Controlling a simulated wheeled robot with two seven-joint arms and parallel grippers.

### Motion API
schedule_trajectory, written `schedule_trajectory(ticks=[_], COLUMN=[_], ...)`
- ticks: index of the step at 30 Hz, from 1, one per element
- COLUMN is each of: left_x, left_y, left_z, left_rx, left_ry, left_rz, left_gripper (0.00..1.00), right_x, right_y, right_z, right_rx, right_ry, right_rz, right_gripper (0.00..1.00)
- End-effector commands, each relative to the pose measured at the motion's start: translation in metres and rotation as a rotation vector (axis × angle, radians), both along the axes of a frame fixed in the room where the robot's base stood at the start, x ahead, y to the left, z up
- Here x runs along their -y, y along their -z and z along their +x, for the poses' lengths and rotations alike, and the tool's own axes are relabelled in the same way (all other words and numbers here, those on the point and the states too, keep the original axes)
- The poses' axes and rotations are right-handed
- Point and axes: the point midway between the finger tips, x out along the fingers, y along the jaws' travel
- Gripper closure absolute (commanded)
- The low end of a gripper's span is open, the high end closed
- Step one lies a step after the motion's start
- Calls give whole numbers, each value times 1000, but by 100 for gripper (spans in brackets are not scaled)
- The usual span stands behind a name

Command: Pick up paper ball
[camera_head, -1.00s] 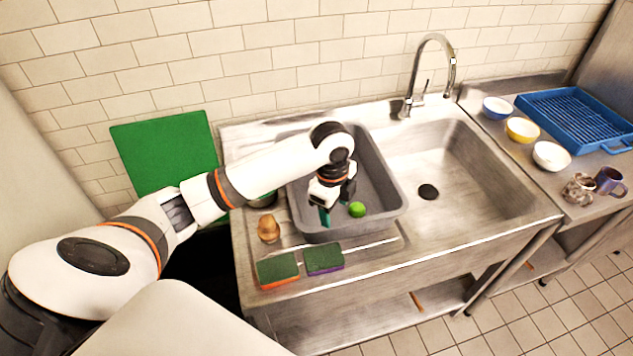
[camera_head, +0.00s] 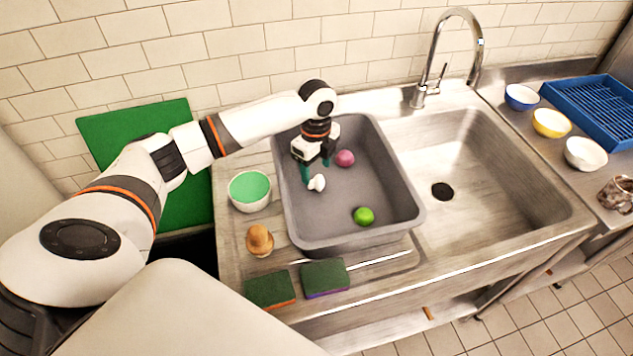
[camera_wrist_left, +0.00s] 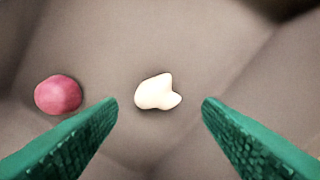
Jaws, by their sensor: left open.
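A small white paper ball (camera_head: 317,183) lies on the floor of the grey tub (camera_head: 400,183), toward its left side. In the left wrist view the paper ball (camera_wrist_left: 158,92) is a pale crumpled lump ahead of and between the green fingers. My left gripper (camera_head: 316,172) points down into the tub, open and empty, just above and beside the ball. In the left wrist view its two fingers (camera_wrist_left: 160,112) are wide apart and do not touch the ball. My right gripper is not in view.
A pink ball (camera_head: 345,158) and a green lime-like ball (camera_head: 364,216) lie in the tub. Left of it stand a bowl with a green inside (camera_head: 250,188) and a brown mushroom-like object (camera_head: 260,239). Sponges (camera_head: 324,277) lie in front. The sink basin (camera_head: 480,165) is empty.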

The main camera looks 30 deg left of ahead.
Motion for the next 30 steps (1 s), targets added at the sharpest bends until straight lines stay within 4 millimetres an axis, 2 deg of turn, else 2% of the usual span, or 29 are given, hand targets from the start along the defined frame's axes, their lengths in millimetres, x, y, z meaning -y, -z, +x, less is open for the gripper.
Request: schedule_trajectory(ticks=[5,9,12,21,30], left_x=[2,3,3,2,2], left_y=[14,36,49,55,55], left_z=[-2,-3,-2,-2,-1], left_rx=[-4,-4,-2,1,1], left_ry=[1,-1,0,1,0], left_rz=[-1,-1,0,1,1], left_gripper=[40,40,40,40,87], right_x=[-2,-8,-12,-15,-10], right_y=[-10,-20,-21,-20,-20], right_z=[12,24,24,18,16], right_rx=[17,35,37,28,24], right_ry=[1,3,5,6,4], right_rz=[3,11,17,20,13], right_gripper=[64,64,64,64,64])
